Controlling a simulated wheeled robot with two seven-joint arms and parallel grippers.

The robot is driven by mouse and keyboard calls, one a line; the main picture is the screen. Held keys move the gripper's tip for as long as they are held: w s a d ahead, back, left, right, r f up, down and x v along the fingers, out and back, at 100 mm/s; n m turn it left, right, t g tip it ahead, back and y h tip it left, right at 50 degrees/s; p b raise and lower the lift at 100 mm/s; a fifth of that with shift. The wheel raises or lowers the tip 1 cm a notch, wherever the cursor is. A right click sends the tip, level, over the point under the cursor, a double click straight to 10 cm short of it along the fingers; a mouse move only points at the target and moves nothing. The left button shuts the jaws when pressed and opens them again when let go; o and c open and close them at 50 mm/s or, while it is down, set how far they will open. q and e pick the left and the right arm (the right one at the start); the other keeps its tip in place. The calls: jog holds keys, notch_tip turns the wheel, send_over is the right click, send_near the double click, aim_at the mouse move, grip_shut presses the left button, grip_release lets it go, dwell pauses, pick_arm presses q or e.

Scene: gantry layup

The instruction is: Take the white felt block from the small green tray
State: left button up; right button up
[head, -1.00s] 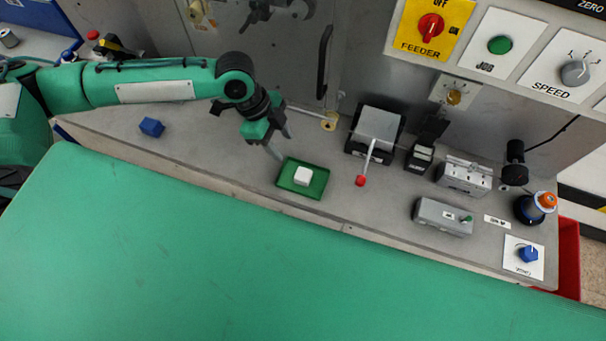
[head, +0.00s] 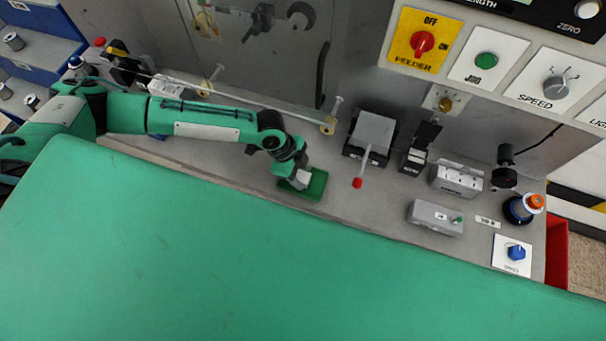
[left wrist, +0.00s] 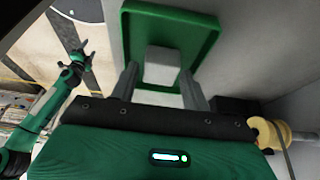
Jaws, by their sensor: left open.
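The small green tray (head: 317,187) lies on the grey bench top near its front edge. The white felt block (head: 303,177) sits in it, partly covered by my left gripper (head: 296,180) in the head view. In the left wrist view the block (left wrist: 162,62) shows between and just beyond the two spread fingertips of my left gripper (left wrist: 160,88), inside the green tray (left wrist: 203,42). The gripper is open, and I cannot tell whether a finger touches the block. A green arm with a small gripper (left wrist: 77,50), seemingly my right, shows at the left of the wrist view.
A lever with a red knob (head: 358,183) stands right of the tray. Grey switch boxes (head: 436,217) stand farther right. A large green surface (head: 250,260) fills the foreground. A steel panel rises at the back.

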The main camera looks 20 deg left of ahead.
pick_arm(q)
jog(key=shift+f, duration=0.15)
jog(key=shift+c, duration=0.2)
jog(key=c, duration=0.7)
